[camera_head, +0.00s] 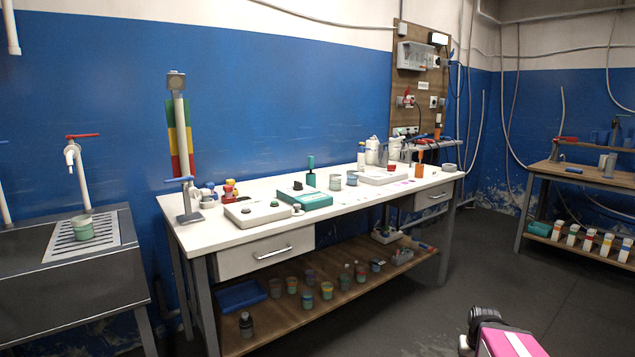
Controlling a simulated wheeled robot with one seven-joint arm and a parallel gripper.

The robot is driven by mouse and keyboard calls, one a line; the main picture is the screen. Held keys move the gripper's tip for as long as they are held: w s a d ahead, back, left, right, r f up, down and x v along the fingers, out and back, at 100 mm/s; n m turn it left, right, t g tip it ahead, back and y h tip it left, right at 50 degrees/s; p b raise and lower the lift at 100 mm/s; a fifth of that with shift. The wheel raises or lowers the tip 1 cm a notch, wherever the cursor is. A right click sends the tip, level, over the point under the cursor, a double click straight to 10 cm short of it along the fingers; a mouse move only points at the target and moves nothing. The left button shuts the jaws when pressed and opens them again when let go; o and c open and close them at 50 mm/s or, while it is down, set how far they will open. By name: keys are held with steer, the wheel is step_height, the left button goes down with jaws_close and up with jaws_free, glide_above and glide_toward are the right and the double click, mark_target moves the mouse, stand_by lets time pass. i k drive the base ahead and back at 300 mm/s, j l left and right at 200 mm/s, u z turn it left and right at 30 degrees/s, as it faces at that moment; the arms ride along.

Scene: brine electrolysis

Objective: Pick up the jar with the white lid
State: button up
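I cannot single out the jar with the white lid with certainty at this size. Several small jars stand on the wooden lower shelf (335,309) of the white workbench (243,234), among them a jar with a greenish body (308,300) and a dark bottle (246,325). On the benchtop, a white container (372,151) stands toward the back right, with smaller glass jars (336,182) nearer the middle. Part of my arm, pink and grey with a dark end, shows at the bottom right, well apart from the bench. My gripper's fingers cannot be made out.
A metal sink (75,290) with a green jar (82,228) on its drain grid stands at left. The benchtop also bears a green-based instrument (304,201) and a white instrument (257,212). Another wooden bench (590,176) stands at right. Dark floor (430,300) before the bench is clear.

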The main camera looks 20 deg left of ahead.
mark_target(83, 229)
steer(key=u, duration=2.5)
steer(key=i+l+u, duration=0.1)
steer(key=i, duration=0.2)
